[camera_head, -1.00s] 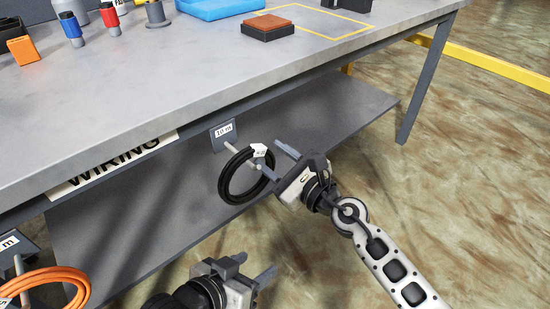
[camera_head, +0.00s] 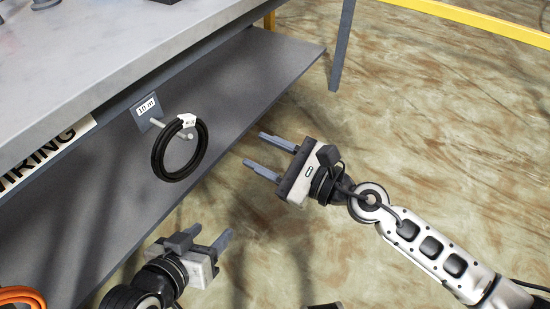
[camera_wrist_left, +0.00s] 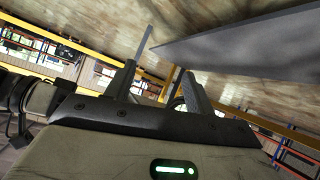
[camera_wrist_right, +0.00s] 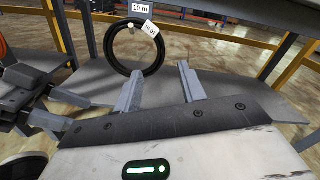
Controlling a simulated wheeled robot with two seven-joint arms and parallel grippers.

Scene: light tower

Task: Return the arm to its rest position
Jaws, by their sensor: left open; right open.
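My right gripper (camera_head: 264,155) is open and empty over the floor in the head view, apart from the black cable coil to its left. Its two fingers also show in the right wrist view (camera_wrist_right: 160,88), with the coil beyond them. My left gripper (camera_head: 222,243) is open and empty at the lower middle of the head view, below the coil. Its fingers also show in the left wrist view (camera_wrist_left: 158,82). The black cable coil (camera_head: 157,160) hangs on a peg under the "10 m" label (camera_head: 147,107) at the bench front.
The grey bench (camera_head: 110,50) with its lower shelf (camera_head: 245,85) fills the left and top. An orange cable coil (camera_head: 22,294) shows at the bottom left corner. A bench leg (camera_head: 342,50) stands at the top. The floor (camera_head: 430,130) on the right is clear.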

